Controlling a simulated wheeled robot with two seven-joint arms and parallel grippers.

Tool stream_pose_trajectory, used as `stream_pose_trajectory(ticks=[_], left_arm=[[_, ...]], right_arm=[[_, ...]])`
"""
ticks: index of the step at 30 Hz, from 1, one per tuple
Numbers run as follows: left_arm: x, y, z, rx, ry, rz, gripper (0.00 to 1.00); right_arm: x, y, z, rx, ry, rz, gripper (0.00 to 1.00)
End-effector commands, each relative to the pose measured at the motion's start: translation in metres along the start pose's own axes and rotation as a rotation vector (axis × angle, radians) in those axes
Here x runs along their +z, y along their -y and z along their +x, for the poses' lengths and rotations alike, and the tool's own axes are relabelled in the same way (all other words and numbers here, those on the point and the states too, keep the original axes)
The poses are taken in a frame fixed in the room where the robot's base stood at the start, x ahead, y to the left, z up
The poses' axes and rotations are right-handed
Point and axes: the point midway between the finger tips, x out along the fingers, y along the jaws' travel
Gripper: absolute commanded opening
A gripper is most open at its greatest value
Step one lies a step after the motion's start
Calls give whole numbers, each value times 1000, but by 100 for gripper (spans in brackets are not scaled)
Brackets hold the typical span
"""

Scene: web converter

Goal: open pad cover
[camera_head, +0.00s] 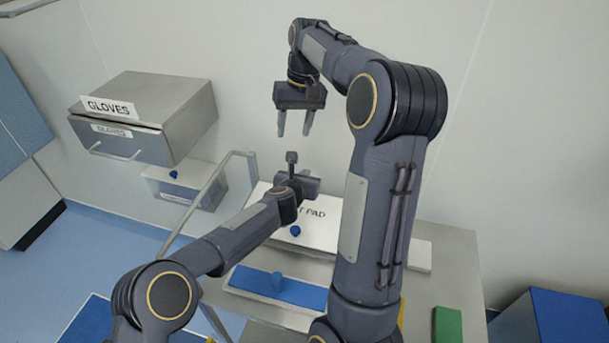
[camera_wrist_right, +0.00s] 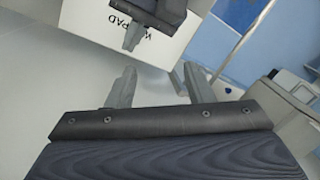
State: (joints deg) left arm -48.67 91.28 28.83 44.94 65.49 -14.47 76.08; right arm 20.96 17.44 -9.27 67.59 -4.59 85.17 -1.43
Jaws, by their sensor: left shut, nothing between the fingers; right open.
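The pad box (camera_head: 322,225) is white, with lettering ending in "T PAD" on its top and a blue knob (camera_head: 295,231) near its front. It stands on the metal cart, its cover apparently closed, partly hidden by my arms. In the right wrist view the white box (camera_wrist_right: 82,25) shows at the upper left with inverted lettering. My left gripper (camera_head: 291,157) is shut and empty over the box's rear part; contact cannot be told. It also shows in the right wrist view (camera_wrist_right: 131,42). My right gripper (camera_head: 294,134) is open and empty, higher, near the wall, with its fingers (camera_wrist_right: 158,72) pointing toward the box.
A blue-topped tray (camera_head: 300,294) with a blue knob lies in front of the box on the cart. The cart's rail (camera_head: 211,190) rises at left. A grey GLOVES dispenser (camera_head: 176,101) hangs on the wall. A green block (camera_head: 447,325) stands at the right.

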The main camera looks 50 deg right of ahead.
Motion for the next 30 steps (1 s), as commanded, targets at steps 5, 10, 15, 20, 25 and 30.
stream_pose_trajectory(ticks=[5,10,15,20,25,30], left_arm=[[0,0,0,0,0,0,0],[0,0,0,0,0,0,0],[0,0,0,0,0,0,0],[0,0,0,0,0,0,0],[0,0,0,0,0,0,0],[4,0,3,2,-1,-1,0]], right_arm=[[90,60,-14,-91,1,-205,47],[182,90,-5,-136,18,-362,47],[262,99,24,-181,-14,-427,47],[300,107,53,-230,-146,-423,47],[310,115,69,-284,-280,-392,47],[310,118,70,-307,-331,-376,47]])
